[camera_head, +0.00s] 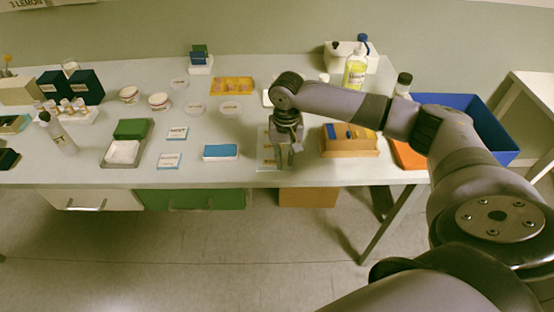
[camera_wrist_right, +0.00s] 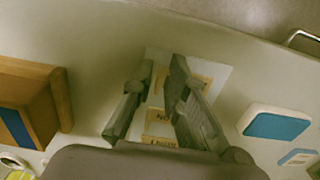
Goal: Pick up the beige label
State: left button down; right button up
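Several beige labels lie on a pale sheet (camera_wrist_right: 222,72) on the table. In the right wrist view one beige label (camera_wrist_right: 200,80) is at the fingertips, partly covered by them. Another beige label (camera_wrist_right: 160,122) with dark print shows between the fingers, and a third (camera_wrist_right: 158,140) is partly hidden by the gripper body. In the head view my right gripper (camera_head: 284,162) points down over the sheet and covers part of the labels (camera_head: 268,152). Its fingers (camera_wrist_right: 163,64) are apart, with no held thing visible between them. Contact with the label cannot be told. My left gripper is out of view.
A wooden box with a blue part (camera_head: 350,146) stands close to the right of the gripper. A blue-topped block (camera_head: 221,152) lies to the left. A blue bin (camera_head: 480,125) is at the right, partly behind my arm. The table's front edge is near.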

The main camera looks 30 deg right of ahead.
grip_shut()
jog(key=shift+r, duration=0.1)
